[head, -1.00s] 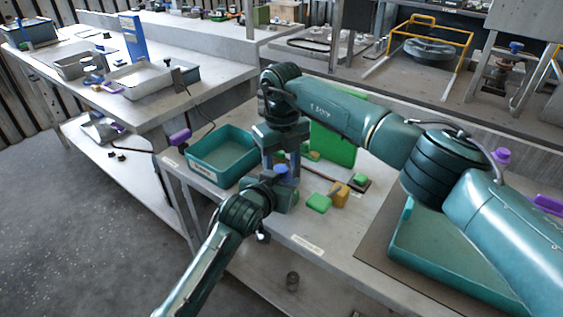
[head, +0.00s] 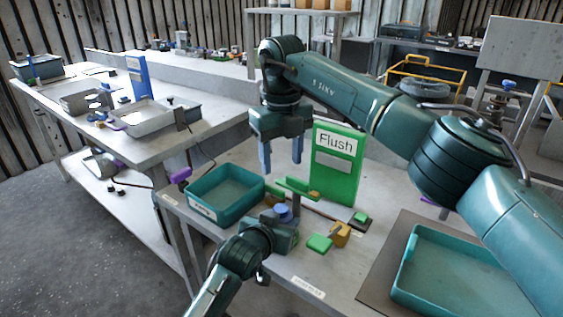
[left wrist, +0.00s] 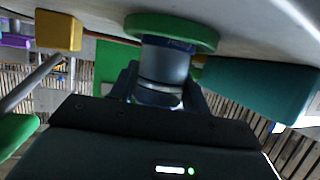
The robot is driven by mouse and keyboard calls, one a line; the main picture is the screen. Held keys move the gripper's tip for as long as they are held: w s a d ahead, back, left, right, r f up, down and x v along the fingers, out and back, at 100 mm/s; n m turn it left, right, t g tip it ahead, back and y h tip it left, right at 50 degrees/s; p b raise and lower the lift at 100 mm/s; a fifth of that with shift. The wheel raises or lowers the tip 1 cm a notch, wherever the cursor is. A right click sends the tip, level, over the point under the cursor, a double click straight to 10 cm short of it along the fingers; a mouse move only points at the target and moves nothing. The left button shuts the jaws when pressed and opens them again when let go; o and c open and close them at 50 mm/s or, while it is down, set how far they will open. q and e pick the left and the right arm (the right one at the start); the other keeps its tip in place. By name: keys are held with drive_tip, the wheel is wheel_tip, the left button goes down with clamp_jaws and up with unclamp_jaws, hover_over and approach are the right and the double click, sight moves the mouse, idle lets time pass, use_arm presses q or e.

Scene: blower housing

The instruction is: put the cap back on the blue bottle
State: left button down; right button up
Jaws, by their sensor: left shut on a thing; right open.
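The blue bottle (left wrist: 165,62) stands upside down in the left wrist view, its lower end at a round green base (left wrist: 172,28). My left gripper (head: 282,233) is shut on the bottle. In the head view, the blue cap (head: 282,212) shows at the bottle's top, just above my left gripper, which hides most of the bottle. I cannot tell how tightly the cap sits. My right gripper (head: 281,158) is open and empty, fingers pointing down, above and apart from the cap.
A teal tray (head: 212,212) stands left of the bottle. A green "Flush" board (head: 335,180) stands behind, with a green bracket (head: 298,189) near the bottle. A yellow block (head: 340,232) and green block (head: 319,243) lie to the right. A larger teal tray (head: 402,280) is further right.

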use_arm(q)
drive_tip(key=c, duration=0.6)
unclamp_jaws()
drive_tip(key=p+v, duration=0.1)
drive_tip(key=v, duration=1.2)
drive_tip(key=shift+r, duration=0.1)
